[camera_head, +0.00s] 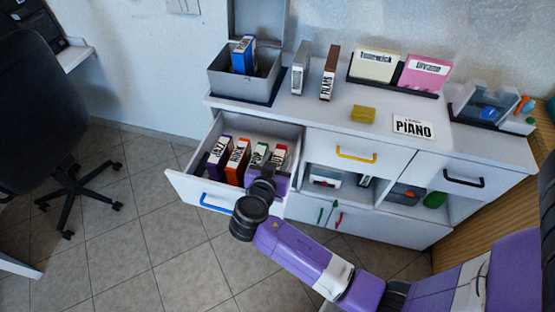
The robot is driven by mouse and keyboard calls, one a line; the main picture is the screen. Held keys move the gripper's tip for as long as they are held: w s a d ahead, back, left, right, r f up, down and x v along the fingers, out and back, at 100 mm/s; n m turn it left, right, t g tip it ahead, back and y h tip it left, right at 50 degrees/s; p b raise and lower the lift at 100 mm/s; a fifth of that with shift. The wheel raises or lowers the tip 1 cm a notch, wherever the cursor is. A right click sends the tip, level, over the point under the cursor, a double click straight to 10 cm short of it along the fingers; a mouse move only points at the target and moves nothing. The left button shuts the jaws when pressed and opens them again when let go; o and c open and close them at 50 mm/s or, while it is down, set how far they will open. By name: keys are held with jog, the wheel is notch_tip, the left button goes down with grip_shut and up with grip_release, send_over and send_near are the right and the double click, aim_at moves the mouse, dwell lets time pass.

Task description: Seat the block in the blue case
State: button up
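A small yellow block (363,114) lies on the cabinet top, left of the white PIANO card. A blue case (243,55) stands upright in the open grey box at the back left. A grey holder with a blue part (487,106) stands at the right end of the top; I cannot tell whether it is also a case. My gripper (270,178) is over the right side of the open drawer, close to the upright cases there and far from the yellow block. Its fingers are hidden or too small to tell if they hold anything.
The open drawer (187,187) with a blue handle holds several labelled cases. A grey case (300,67), a brown case (329,72) and a rack with cream and pink cases (396,86) stand on the top. An office chair (42,110) is at left; floor between is clear.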

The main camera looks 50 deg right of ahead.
jog(key=shift+r, duration=0.1)
jog(key=shift+r+p, duration=0.2)
jog(key=shift+p, duration=0.1)
jog(key=b+v, duration=0.1)
jog(key=v, duration=1.1)
jog(key=shift+f, duration=0.15)
